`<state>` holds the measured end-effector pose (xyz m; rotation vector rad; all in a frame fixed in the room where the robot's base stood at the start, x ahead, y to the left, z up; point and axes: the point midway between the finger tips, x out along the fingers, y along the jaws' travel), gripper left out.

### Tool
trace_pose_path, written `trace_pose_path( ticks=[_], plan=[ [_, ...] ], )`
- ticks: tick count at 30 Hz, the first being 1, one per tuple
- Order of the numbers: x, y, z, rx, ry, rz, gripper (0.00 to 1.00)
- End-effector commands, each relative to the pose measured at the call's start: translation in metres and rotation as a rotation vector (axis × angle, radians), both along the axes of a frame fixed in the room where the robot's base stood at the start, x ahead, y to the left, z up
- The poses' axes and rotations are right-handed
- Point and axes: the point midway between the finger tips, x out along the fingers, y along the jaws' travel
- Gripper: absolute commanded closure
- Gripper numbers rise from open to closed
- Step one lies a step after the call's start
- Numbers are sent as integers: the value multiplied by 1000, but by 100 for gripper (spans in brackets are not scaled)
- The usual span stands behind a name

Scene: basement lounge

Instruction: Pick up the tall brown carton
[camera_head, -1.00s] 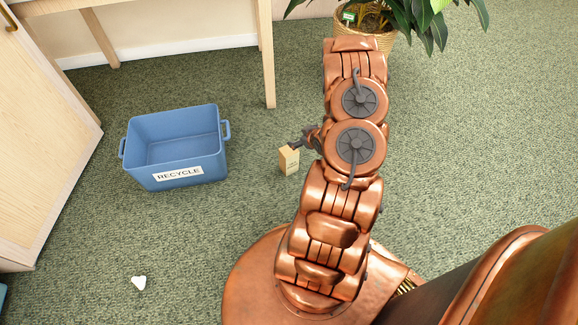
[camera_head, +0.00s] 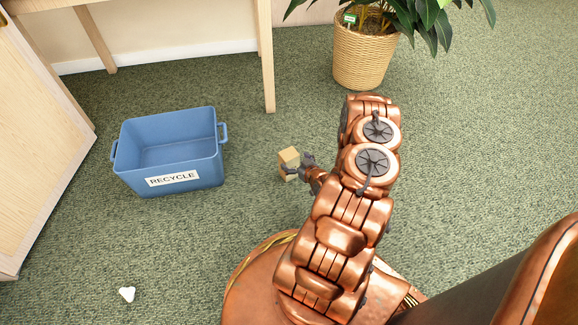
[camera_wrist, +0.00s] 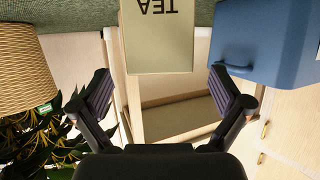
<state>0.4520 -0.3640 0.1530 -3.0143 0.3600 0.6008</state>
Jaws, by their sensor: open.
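The tall brown carton (camera_head: 289,158) stands on the green carpet, to the right of the blue bin in the head view. In the wrist view the carton (camera_wrist: 158,38) appears upside down, with the letters TEA on its pale face. My gripper (camera_head: 298,165) is at the carton's near right side in the head view and covers part of it. In the wrist view my gripper (camera_wrist: 160,80) is open, with the carton's end centred at the fingertips and a gap on each side. I cannot tell how far the carton reaches between the fingers.
A blue recycle bin (camera_head: 190,187) stands left of the carton. A small white object (camera_head: 127,294) lies on the carpet at lower left. A potted plant (camera_head: 362,60) stands behind my arm, and a wooden table leg (camera_head: 265,60) is at the back. Carpet around the carton is clear.

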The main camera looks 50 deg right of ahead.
Motion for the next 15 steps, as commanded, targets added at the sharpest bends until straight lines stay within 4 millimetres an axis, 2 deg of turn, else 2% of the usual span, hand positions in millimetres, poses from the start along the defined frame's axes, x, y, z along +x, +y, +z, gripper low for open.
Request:
trace_pose_path(
  ticks=[12, 15],
  plan=[
    [42, -10, -21, -4, -3, 1, 0],
    [45, -11, -22, 0, -2, 0, 0]
  ],
)
